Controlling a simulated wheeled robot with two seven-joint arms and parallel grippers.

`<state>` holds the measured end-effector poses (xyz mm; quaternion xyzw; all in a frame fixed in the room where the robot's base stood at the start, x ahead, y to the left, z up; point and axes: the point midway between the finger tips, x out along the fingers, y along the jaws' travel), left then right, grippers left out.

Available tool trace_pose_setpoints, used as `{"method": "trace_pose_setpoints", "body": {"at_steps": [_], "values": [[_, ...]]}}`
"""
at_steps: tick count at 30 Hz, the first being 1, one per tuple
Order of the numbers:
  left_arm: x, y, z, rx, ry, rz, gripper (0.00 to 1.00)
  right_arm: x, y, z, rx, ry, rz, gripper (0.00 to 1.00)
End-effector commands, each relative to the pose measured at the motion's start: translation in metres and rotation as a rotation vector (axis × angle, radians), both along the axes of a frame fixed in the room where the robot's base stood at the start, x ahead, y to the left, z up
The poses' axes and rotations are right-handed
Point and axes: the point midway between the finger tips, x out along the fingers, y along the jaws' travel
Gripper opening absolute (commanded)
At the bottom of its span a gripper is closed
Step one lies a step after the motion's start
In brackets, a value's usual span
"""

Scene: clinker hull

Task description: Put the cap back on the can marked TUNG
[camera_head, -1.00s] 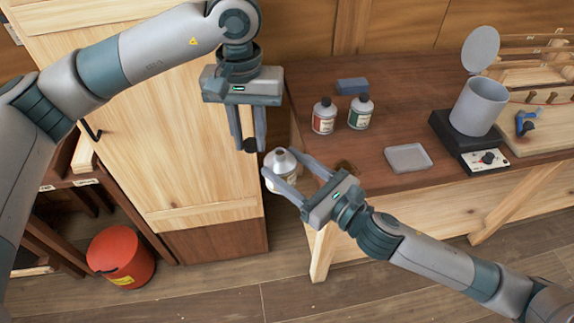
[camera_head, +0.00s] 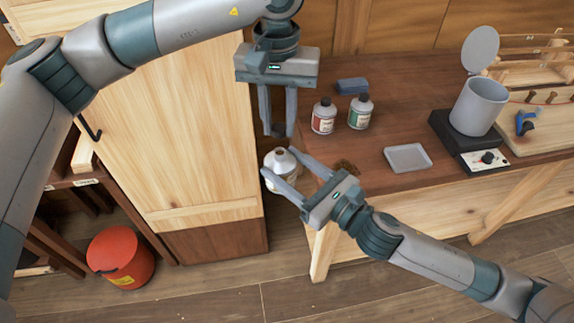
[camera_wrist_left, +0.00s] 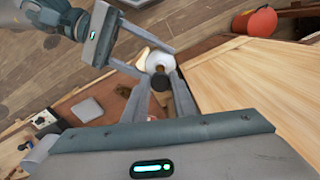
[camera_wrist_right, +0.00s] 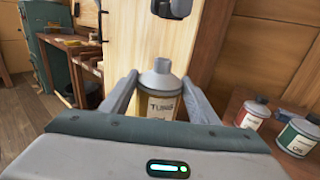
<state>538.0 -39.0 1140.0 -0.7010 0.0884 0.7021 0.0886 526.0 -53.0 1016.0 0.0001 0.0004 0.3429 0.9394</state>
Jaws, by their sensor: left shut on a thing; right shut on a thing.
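The can marked TUNG (camera_wrist_right: 162,105) is white-topped with a pale label and an open, bare neck; it also shows in the head view (camera_head: 279,161). My right gripper (camera_head: 279,172) is shut around its body and holds it upright, off the bench's left end. My left gripper (camera_head: 277,131) points down, shut on the small black cap (camera_wrist_left: 160,82). In the right wrist view the dark cap end (camera_wrist_right: 172,9) hangs above the can's neck, apart from it and slightly to the right.
Two capped bottles, one red-labelled (camera_head: 323,117) and one green-labelled (camera_head: 361,112), stand on the bench (camera_head: 420,85). A blue block (camera_head: 352,86), a grey tray (camera_head: 408,158) and a grey pot (camera_head: 478,106) are also there. A wooden cabinet (camera_head: 180,130) stands close on the left.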

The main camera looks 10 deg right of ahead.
Motion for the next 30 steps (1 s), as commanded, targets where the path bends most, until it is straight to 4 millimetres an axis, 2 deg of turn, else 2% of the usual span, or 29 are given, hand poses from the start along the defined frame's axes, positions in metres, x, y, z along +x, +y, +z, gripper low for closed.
{"method": "trace_pose_setpoints", "body": {"at_steps": [13, 30], "values": [[0.0, 0.0, -0.031, 0.0, 0.001, 0.0, 0.04, 0.0, 0.0, 0.001, 0.001, -0.002, 0.001, 0.14], [-0.001, 0.0, -0.032, 0.001, -0.001, 0.0, 0.04, 0.0, 0.0, 0.001, 0.001, -0.002, 0.001, 0.14]]}}
